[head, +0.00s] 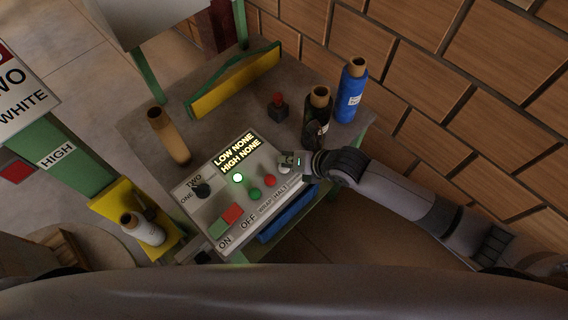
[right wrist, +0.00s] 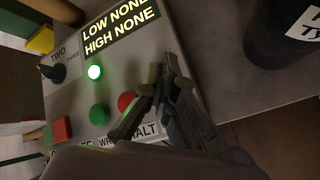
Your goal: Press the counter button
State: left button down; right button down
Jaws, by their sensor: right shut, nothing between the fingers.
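The control panel (head: 215,180) sits on the table with a lit display (head: 240,152) reading "LOW NONE HIGH NONE". It carries a dark selector knob (head: 201,190), a lit green lamp (head: 237,178), a green button (head: 254,194) by "WRAP", a red button (head: 270,181) by "HALT" and a green-and-red ON/OFF switch (head: 226,220). No label naming a counter button is readable. My right gripper (head: 290,162) is shut and empty over the panel's right end; a pale round part beside its tips is partly hidden. In the right wrist view its fingers (right wrist: 148,95) cover the panel near the red button (right wrist: 126,101). My left gripper is out of view.
A dark bottle (head: 316,118) and a blue bottle (head: 351,92) stand just behind my right gripper. A red-topped button box (head: 278,106), a tan bottle (head: 168,136) and a yellow-green bracket (head: 235,82) are on the table (head: 205,131). A brick wall (head: 450,60) is at right.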

jog(key=shift+r+p, duration=0.5)
jog(key=shift+r, duration=0.25)
notch_tip(320, 180, up, 5)
jog(key=p, duration=0.4)
jog(key=shift+p, duration=0.35)
